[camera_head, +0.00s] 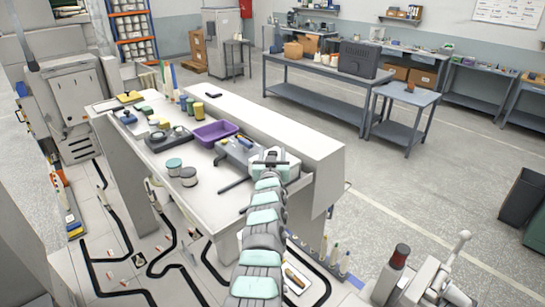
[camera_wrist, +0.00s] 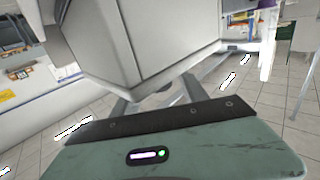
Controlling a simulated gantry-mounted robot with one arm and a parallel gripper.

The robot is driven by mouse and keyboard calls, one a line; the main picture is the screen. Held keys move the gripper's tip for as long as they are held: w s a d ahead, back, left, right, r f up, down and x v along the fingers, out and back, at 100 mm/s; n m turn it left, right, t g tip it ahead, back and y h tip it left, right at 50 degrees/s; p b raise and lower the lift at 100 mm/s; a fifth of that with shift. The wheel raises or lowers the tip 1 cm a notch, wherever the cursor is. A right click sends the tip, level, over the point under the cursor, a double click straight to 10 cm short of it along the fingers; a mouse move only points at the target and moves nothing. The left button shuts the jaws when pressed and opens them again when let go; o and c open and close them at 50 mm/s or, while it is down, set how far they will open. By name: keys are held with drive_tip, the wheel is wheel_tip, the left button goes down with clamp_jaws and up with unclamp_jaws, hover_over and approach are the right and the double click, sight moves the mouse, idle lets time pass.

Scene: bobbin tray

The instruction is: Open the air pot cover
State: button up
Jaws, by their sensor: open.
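My gripper (camera_head: 270,158) is at the near right end of the white bench in the head view, beside a pale box-shaped unit (camera_head: 291,172). In the wrist view, my green gripper body fills the bottom, and two grey fingers (camera_wrist: 157,97) stand apart beyond its dark bar. A large pale grey box-shaped housing (camera_wrist: 115,40) fills the upper middle of the wrist view, close in front of the fingers. No clearly recognisable air pot or cover shows. I cannot tell whether this housing is part of it, or whether a finger touches it. The gripper appears empty.
On the white bench (camera_head: 205,170) are a blue-grey device (camera_head: 238,152), a purple tray (camera_head: 215,132), two round tins (camera_head: 188,177) and several yellow and dark spools. A raised pale ledge (camera_head: 290,130) runs along the bench's back.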

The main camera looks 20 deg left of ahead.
drive_tip(key=shift+c, duration=0.2)
clamp_jaws()
idle(0.6)
idle(0.8)
